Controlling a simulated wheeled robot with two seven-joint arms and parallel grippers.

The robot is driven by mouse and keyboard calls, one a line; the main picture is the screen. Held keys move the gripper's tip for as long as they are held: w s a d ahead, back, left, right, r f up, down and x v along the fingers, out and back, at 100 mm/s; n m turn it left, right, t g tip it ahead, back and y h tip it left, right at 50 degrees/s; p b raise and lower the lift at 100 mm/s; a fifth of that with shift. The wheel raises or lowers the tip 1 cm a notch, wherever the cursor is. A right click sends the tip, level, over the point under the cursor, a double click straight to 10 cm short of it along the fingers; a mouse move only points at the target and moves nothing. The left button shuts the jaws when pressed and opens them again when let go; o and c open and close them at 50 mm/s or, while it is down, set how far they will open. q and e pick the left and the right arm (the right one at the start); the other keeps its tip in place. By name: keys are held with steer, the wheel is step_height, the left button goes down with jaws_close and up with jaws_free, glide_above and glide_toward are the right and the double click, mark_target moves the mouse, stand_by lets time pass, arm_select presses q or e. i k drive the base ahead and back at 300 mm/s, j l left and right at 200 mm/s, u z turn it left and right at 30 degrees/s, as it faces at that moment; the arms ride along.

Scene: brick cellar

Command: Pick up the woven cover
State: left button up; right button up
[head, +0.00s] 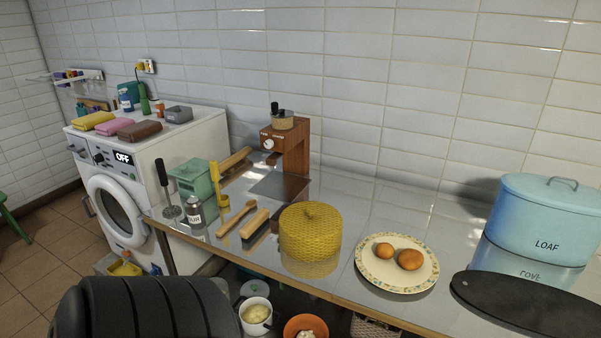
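The woven cover (310,230) is a yellow, round, basket-like cover with a small knob on top. It sits on the shiny metal table (345,210), near the front edge, and its reflection shows below it. Whether anything is under it is hidden. Neither of my grippers is in view, and nothing touches the cover.
Left are brushes (256,223), a jar (195,211) and a wooden grinder-like machine (286,150). A black ribbed shape (145,308) fills the lower left.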

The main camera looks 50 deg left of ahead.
mark_target(310, 231)
steer(key=u, duration=1.65)
